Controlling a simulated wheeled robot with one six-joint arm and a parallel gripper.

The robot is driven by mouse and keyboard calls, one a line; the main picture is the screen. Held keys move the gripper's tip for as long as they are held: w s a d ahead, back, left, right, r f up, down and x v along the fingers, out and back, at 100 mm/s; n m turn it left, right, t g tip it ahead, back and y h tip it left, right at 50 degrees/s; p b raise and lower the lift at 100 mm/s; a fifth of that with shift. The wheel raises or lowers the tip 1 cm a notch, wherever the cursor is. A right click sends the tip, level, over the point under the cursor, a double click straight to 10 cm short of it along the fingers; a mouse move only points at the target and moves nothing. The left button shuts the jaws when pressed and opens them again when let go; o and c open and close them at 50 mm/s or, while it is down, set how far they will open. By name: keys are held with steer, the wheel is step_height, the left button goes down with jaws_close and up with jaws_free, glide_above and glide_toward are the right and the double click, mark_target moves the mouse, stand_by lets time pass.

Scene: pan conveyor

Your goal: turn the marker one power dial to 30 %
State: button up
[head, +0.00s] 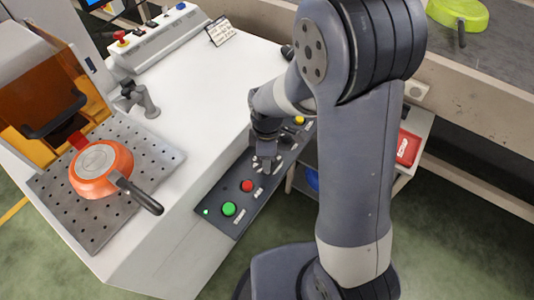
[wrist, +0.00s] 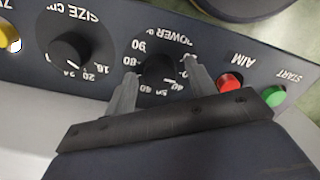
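The power dial (wrist: 158,68) is a dark round knob on the dark control panel (head: 216,190), with a white scale and the word POWER around it. In the wrist view the lettering is upside down. My gripper (wrist: 160,70) has one finger on each side of the knob, with what looks like a small gap on both sides, so it seems open around the dial. In the head view my gripper (head: 266,163) is over the panel and covers the dial.
A size dial (wrist: 72,48) and a yellow button (wrist: 8,36) are left of the power dial in the wrist view. A red button (wrist: 230,82) and a green button (wrist: 274,96) are to its right. An orange pan (head: 101,167) lies on a perforated plate (head: 60,190).

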step_height(320, 180, up, 11)
steer(key=p, duration=0.2)
stand_by(0.5)
steer(key=shift+f, duration=0.2)
step_height(320, 180, down, 11)
steer(key=shift+r+b, duration=0.2)
steer(key=shift+b, duration=0.8)
steer(key=shift+r, duration=0.15)
